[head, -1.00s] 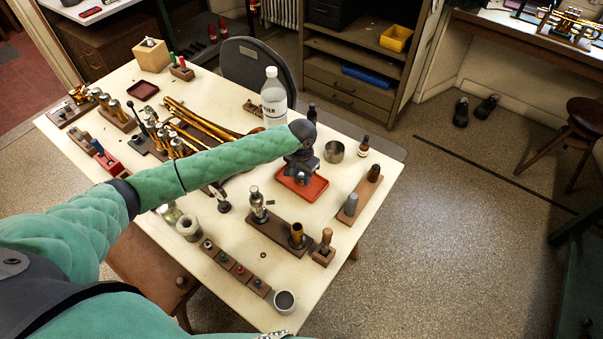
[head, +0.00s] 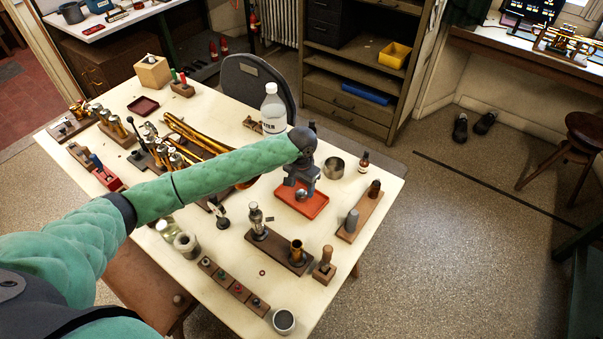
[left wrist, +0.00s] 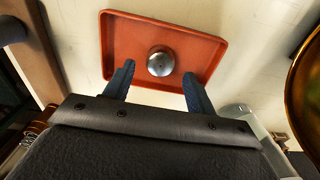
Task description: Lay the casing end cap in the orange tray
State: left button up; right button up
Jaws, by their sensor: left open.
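The orange tray (head: 314,207) lies on the cream table, right of its middle, and also shows in the left wrist view (left wrist: 205,45). The casing end cap (left wrist: 160,62), a round silvery dome, appears to rest inside the tray; in the head view it shows as a small grey ball (head: 301,195). My left gripper (head: 299,187) is above the tray. In the left wrist view its two blue fingers (left wrist: 157,72) are apart, one on each side of the cap, with gaps between them and it. My right gripper is out of view.
A water bottle (head: 273,110) and a metal cup (head: 333,168) stand behind the tray. A wooden block with pegs (head: 358,213) is to its right. A wooden stand with metal parts (head: 279,250) is in front. Brass tubes (head: 198,137) lie to the left.

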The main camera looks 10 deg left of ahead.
aim_at(301, 193)
pick_arm(q)
notch_tip(301, 193, up, 9)
jog(key=b, duration=0.2)
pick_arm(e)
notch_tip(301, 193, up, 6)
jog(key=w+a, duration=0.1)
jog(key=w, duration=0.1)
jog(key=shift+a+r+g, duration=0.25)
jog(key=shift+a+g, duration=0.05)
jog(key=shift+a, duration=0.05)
